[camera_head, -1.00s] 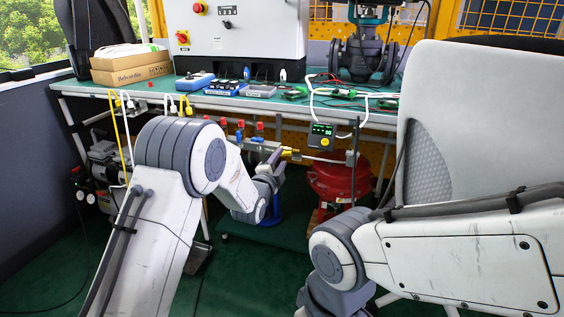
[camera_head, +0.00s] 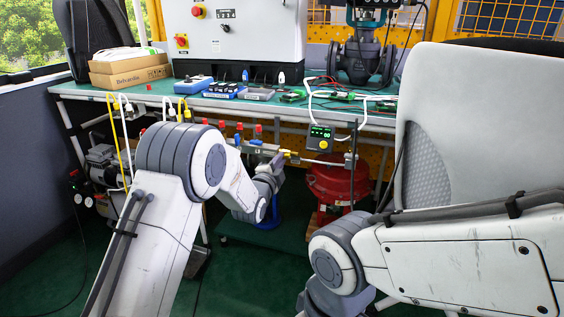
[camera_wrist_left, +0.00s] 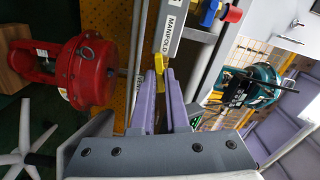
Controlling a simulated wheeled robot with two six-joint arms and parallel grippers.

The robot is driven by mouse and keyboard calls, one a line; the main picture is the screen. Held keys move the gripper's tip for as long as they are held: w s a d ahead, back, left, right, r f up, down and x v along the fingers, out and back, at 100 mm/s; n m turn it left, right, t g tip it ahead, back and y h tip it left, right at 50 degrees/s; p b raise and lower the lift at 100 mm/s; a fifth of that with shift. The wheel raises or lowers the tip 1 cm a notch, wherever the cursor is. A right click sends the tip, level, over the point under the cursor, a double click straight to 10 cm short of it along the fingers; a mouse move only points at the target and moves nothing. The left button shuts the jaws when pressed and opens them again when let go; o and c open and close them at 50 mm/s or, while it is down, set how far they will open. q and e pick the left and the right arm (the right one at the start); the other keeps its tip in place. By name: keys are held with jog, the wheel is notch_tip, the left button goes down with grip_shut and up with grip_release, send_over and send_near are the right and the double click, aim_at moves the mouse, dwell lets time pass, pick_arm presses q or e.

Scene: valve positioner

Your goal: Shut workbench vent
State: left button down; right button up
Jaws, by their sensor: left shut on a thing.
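A grey manifold bar (camera_wrist_left: 172,28) labelled "MANIFOLD" runs along the bench's front edge. It has a yellow handle (camera_wrist_left: 159,70) at its end, which I take to be the vent's. In the head view the yellow part (camera_head: 291,155) shows just right of my left gripper (camera_head: 279,160). In the left wrist view my left gripper's purple fingers (camera_wrist_left: 164,98) are closed around the yellow handle. The fingers hide part of the handle, so its exact angle is unclear. My right arm's elbow shows at the lower right, but its gripper is out of view.
The green workbench (camera_head: 150,100) carries boxes, blue devices and tools. A small meter (camera_head: 320,138) hangs at its front. A red round vessel (camera_head: 332,185) stands below, close to my left gripper.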

pick_arm(q)
jog(key=shift+a+f+n+b, duration=0.1)
jog(key=shift+f+n+b, duration=0.1)
jog(key=shift+n, duration=3.45)
jog(key=shift+a+f+n+b, duration=0.1)
jog(key=shift+f+n+b, duration=0.05)
jog(key=shift+n, duration=3.5)
jog(key=shift+s+d, duration=0.1)
jog(key=c, duration=0.9)
grip_release()
jog(key=shift+r, duration=0.2)
